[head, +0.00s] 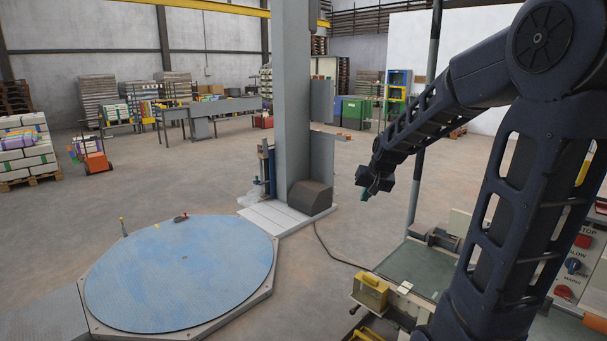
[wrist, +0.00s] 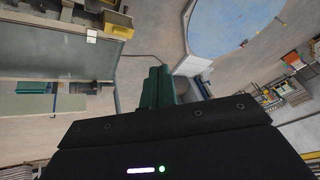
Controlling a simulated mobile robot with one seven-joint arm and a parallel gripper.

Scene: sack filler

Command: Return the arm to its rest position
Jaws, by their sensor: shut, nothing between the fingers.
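My dark arm rises at the right of the head view and reaches out to the left. My gripper (head: 364,195) hangs at its end, in the air to the right of the grey column, pointing down. In the wrist view its green fingers (wrist: 157,86) are together, with nothing between them. No object is held. The gripper is clear of the machine, the table and the floor.
A round blue platform (head: 180,270) lies at the lower left. A tall grey column (head: 292,100) stands behind it. A bench with a green top (head: 420,268) and a control panel (head: 580,265) stand beside my arm at the right. Open floor (head: 345,240) lies between.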

